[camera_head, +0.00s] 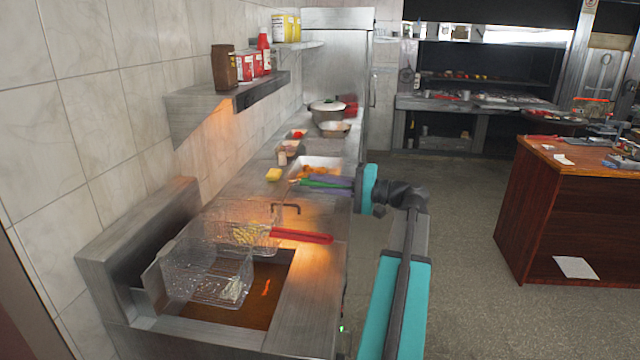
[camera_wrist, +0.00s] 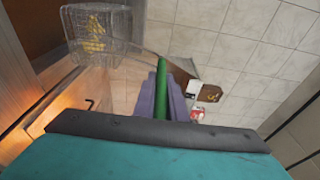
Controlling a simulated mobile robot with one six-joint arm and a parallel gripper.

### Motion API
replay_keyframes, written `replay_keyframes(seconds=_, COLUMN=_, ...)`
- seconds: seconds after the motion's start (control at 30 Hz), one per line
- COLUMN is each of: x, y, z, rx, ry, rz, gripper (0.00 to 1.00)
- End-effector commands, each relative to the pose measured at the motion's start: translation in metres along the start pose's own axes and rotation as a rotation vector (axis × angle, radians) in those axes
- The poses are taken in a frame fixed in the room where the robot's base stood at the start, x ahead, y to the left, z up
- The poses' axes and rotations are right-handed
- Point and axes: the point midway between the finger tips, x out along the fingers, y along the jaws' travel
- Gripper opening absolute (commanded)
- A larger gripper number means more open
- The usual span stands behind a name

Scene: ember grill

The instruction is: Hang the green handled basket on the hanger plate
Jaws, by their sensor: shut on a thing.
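My gripper (camera_head: 334,182), with purple fingers, is shut on the green handle (camera_head: 318,183) above the counter's right edge. In the wrist view, the green handle (camera_wrist: 180,80) runs between the fingers and continues as a thin metal rod to a wire basket (camera_wrist: 95,28) holding yellow fries. The head view shows two overlapping wire baskets over the fryer, one farther (camera_head: 246,235) and one nearer (camera_head: 200,272), both with fries. Which one joins the green handle is hard to tell there. A sloped metal panel (camera_head: 140,225) stands behind the fryer by the wall and may be the hanger plate.
A red handle (camera_head: 302,236) sticks out over the counter below my gripper. A small dark hook (camera_head: 290,207) stands near the fryer. A food tray (camera_head: 312,168) lies beyond it. A wall shelf (camera_head: 225,105) holds containers.

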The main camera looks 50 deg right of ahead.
Motion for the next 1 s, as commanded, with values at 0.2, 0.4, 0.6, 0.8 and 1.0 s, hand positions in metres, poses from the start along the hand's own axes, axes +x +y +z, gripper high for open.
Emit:
replay_keyframes(seconds=0.2, x=0.004, y=-0.001, z=0.001, rx=0.000, ry=-0.001, rz=-0.003, gripper=0.00)
replay_keyframes(seconds=0.4, x=0.011, y=-0.001, z=0.003, rx=0.000, ry=-0.003, rz=-0.003, gripper=0.00)
replay_keyframes(seconds=0.6, x=0.020, y=-0.001, z=0.004, rx=0.000, ry=-0.002, rz=-0.003, gripper=0.00)
replay_keyframes(seconds=0.8, x=0.029, y=-0.001, z=0.006, rx=0.000, ry=-0.003, rz=-0.003, gripper=0.00)
replay_keyframes(seconds=1.0, x=0.038, y=-0.001, z=0.008, rx=0.000, ry=-0.003, rz=-0.003, gripper=0.00)
